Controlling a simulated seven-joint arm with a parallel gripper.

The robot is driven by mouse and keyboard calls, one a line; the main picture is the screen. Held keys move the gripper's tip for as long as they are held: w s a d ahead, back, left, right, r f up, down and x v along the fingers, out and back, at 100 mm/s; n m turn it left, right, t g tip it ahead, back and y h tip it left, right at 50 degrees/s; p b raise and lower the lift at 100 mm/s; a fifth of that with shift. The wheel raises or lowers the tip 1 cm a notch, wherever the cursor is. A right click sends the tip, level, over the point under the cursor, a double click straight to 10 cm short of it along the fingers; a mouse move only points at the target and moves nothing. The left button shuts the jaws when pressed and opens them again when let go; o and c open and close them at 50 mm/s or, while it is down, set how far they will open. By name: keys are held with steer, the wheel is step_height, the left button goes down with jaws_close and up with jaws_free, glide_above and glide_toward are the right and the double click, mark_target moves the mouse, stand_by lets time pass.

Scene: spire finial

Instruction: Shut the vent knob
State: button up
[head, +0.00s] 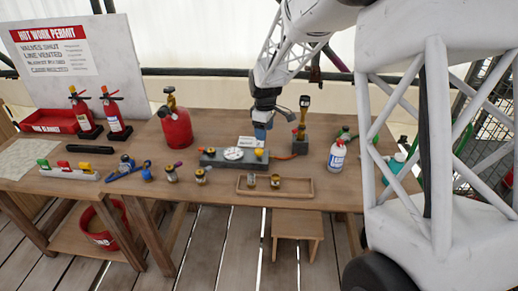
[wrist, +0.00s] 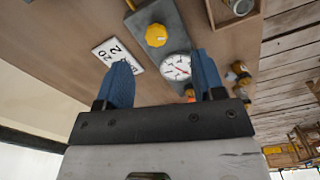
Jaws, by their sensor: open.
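A grey block (head: 220,157) on the workbench carries a white dial gauge (head: 233,154) and a yellow knob (head: 260,153) at its right end. A smaller knob (head: 210,151) stands at its left end. No label naming the vent knob is readable. My gripper (head: 260,133) hangs above the block's right end, pointing down. In the wrist view its blue fingers (wrist: 162,62) are apart with nothing held between them. The yellow knob (wrist: 156,35) shows beyond the fingertips, and the gauge (wrist: 175,67) shows between the fingers. An orange bit of the far knob is mostly hidden.
A red gas cylinder (head: 176,128) stands left. A wooden tray (head: 240,188) with two small fittings lies in front.

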mark_target(259, 150)
steer(key=shift+w+a+f+n, duration=0.4)
steer(key=shift+w+a+f, duration=0.65)
steer(key=shift+f, duration=0.2)
steer(key=shift+f, duration=0.1)
steer(key=shift+f, duration=3.8)
steer(key=c, duration=0.9)
